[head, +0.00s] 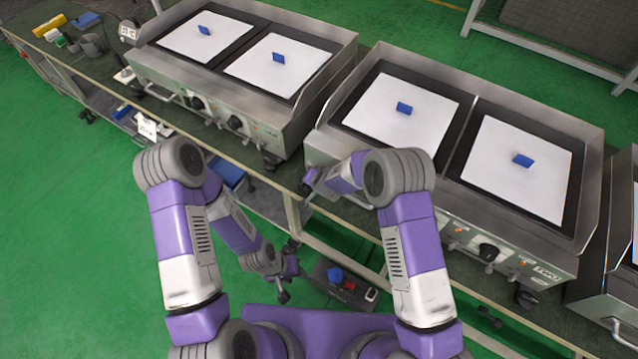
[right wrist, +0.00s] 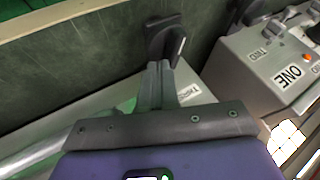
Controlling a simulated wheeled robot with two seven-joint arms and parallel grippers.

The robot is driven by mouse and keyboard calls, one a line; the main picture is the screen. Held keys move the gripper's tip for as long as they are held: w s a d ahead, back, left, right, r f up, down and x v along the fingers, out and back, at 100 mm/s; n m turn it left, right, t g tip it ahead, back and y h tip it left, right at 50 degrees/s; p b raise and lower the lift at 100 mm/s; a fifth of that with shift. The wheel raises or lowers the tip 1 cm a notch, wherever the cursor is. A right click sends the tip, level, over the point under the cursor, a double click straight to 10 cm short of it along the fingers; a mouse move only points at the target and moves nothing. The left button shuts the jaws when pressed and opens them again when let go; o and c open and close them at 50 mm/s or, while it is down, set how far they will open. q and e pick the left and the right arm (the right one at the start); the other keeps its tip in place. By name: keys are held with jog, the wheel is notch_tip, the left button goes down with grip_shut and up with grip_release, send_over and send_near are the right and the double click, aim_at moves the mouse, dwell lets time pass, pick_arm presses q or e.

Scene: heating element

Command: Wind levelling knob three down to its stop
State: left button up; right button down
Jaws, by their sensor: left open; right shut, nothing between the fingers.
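A black levelling knob (right wrist: 168,40) shows in the right wrist view, beside a small label (right wrist: 188,93) that I cannot read clearly. My right gripper (right wrist: 160,70) is shut and empty, its fingertips at the near edge of this knob; I cannot tell whether they touch. In the head view my right gripper (head: 308,186) is at the near left corner of the right griddle (head: 590,235), and my arm hides the knob there. My left gripper (head: 290,270) is open, low in front of the bench, away from the knobs.
The left griddle (head: 349,40) stands beside it, with a black foot knob (head: 272,161) at its near right corner. A panel marked ONE (right wrist: 290,75) is close at right in the wrist view. Blue blocks lie on the white plates. A tray (head: 345,284) sits below the bench.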

jog(key=shift+w+d+f+n, duration=0.1)
jog(key=shift+w+n, duration=0.05)
jog(key=shift+n, duration=0.15)
jog(key=shift+w, duration=0.25)
dwell(0.4)
dwell(1.3)
jog(key=shift+s+a, duration=0.55)
jog(key=shift+s, duration=0.1)
jog(key=p+v, duration=0.1)
jog(key=v, duration=0.6)
jog(key=shift+d+r+p, duration=0.3)
jog(key=shift+d, duration=0.05)
